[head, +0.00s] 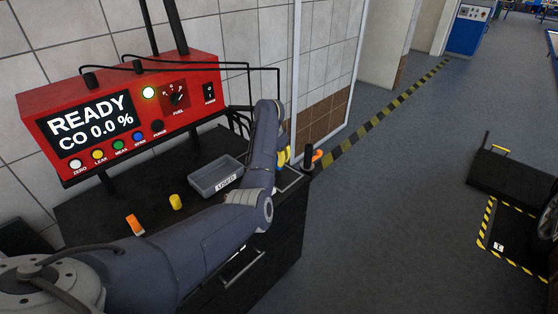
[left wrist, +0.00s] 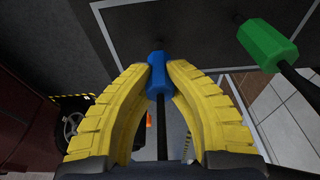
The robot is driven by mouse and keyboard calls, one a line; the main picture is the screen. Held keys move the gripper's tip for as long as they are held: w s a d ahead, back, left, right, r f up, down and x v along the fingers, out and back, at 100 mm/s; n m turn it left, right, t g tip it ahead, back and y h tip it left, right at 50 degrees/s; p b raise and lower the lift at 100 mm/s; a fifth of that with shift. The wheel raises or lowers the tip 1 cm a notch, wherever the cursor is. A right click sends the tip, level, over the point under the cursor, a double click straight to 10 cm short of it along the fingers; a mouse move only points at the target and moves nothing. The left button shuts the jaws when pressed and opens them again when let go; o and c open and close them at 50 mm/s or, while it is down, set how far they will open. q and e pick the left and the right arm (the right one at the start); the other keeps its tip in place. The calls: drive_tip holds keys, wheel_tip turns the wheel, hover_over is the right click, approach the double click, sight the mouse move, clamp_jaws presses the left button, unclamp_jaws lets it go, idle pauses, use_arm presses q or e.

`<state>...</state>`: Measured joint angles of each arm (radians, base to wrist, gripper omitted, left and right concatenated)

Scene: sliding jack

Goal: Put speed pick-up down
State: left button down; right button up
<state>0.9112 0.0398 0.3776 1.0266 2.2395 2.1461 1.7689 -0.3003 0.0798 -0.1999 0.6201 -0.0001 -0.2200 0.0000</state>
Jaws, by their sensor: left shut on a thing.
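My left gripper (head: 284,157) shows as yellow fingers near the right end of the dark cabinet top, partly hidden by my arm. In the left wrist view its two yellow fingers (left wrist: 163,70) are shut on a blue piece (left wrist: 158,72) with a black stem or cable. The blue piece appears to be the speed pick-up, but no label shows. I cannot tell whether it touches anything below. My right gripper is in neither view.
A grey tray marked USED (head: 215,181), a yellow cylinder (head: 175,202) and an orange piece (head: 134,225) are on the cabinet top (head: 90,212). A red analyser (head: 125,112) reads READY. A green piece (left wrist: 267,43) on a black stem is near my left gripper.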

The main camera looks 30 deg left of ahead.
use_arm(q)
drive_tip(key=shift+f, duration=0.15)
drive_tip(key=c, duration=1.4)
unclamp_jaws()
drive_tip(key=v, duration=1.2)
